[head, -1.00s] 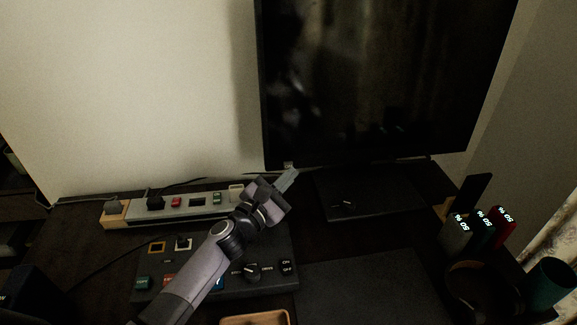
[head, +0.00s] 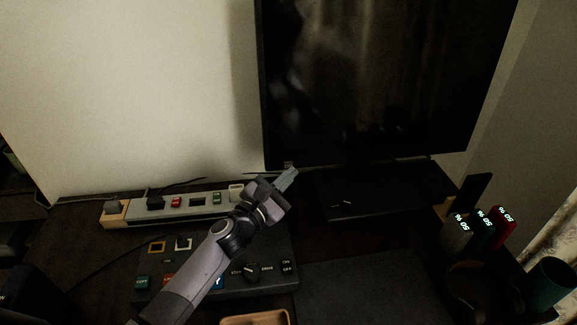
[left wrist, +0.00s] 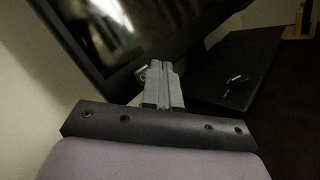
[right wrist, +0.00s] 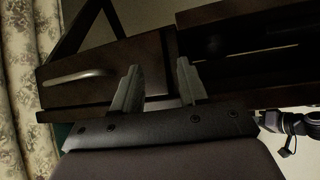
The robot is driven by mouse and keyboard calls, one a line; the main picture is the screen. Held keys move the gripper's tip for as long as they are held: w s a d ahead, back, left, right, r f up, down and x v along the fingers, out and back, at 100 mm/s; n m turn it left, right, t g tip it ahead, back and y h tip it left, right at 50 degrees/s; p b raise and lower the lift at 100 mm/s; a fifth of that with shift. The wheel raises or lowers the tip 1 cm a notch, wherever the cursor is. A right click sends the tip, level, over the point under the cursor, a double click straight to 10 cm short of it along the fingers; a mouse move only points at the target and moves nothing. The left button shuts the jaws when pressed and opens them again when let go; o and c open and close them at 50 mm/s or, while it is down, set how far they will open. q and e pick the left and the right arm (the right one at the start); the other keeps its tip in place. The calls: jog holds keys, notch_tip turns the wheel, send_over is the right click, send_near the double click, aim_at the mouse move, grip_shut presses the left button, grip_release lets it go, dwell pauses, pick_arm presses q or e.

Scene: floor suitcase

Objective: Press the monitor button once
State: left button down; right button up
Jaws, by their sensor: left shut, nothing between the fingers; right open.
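The monitor (head: 370,80) stands at the back of the dark desk, and its screen is dark with faint reflections. A small light-coloured part, seemingly the button (left wrist: 140,73), shows at the monitor's lower edge in the left wrist view, beside my fingertips. My left gripper (head: 291,174) is shut and empty, its tips close to the monitor's lower left corner. I cannot tell whether the tips touch the button. My right gripper (right wrist: 157,78) is open and empty in the right wrist view, in front of dark wooden furniture with a handle (right wrist: 77,77).
The monitor's stand (head: 385,195) is right of my gripper. Devices with lit digits (head: 483,228) and a dark green cup (head: 550,282) stand at the right.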

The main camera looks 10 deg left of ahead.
pick_arm(q)
jog(key=shift+w+a, duration=0.15)
jog(key=shift+w, duration=0.15)
jog(key=shift+w+a+b, duration=0.25)
jog(key=shift+w+b, duration=0.1)
jog(key=shift+w, duration=0.2)
dwell(0.8)
jog(key=shift+s, duration=0.1)
dwell(0.5)
jog(key=shift+s+d+p, duration=0.2)
jog(key=shift+s+p, duration=0.05)
jog(key=shift+s, duration=0.2)
jog(key=shift+s+d+p, duration=0.2)
jog(key=shift+s, duration=0.25)
jog(key=shift+s+d+r+p, duration=0.1)
jog(key=shift+s+d+p, duration=0.2)
jog(key=shift+s, duration=0.45)
jog(key=shift+s+d+r+p, duration=0.15)
jog(key=shift+s+d, duration=0.2)
jog(key=shift+s, duration=0.45)
jog(key=shift+s+d+f+p, duration=0.1)
jog(key=shift+s+d+p, duration=0.2)
jog(key=shift+s, duration=0.45)
